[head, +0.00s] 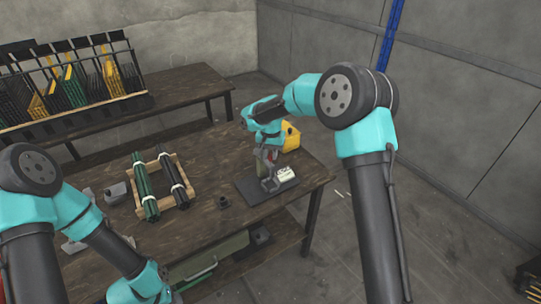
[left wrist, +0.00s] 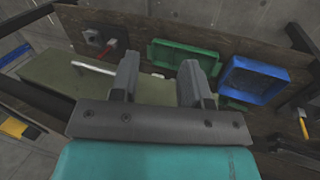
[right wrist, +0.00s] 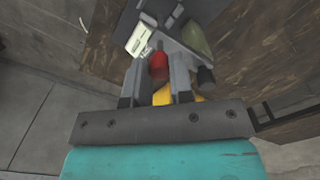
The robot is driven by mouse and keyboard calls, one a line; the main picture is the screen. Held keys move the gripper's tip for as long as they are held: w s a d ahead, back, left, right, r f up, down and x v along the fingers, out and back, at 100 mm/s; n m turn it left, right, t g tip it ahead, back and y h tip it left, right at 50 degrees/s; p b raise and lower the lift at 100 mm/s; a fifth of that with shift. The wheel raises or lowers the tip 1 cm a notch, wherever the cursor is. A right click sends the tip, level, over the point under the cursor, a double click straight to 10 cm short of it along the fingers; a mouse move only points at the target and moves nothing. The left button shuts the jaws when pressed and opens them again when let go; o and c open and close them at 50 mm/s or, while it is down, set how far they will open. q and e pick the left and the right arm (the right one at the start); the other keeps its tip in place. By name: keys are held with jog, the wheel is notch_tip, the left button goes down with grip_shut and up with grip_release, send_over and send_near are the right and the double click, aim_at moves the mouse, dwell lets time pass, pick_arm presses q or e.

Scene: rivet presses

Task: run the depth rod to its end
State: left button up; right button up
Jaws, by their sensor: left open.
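The press (head: 268,175) stands on a dark base plate (head: 252,193) at the table's right end. A pale labelled block (head: 286,174) sits at its side; it shows in the right wrist view too (right wrist: 139,40). My right gripper (head: 267,150) is at the press, pointing down. In the right wrist view a red part (right wrist: 158,66) lies between its fingers; I cannot tell whether they touch it. No depth rod can be made out clearly. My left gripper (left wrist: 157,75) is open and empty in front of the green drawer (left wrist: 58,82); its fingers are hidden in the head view.
A yellow object (head: 291,137) stands behind the press. Green (left wrist: 185,55) and blue (left wrist: 255,80) trays are on the lower shelf. A rack stands behind.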

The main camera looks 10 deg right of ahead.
aim_at(271, 155)
jog(key=o, duration=0.5)
jog(key=shift+r, duration=0.15)
jog(key=shift+r, duration=0.1)
notch_tip(271, 155, up, 17)
jog(key=shift+r, duration=0.15)
dwell(0.5)
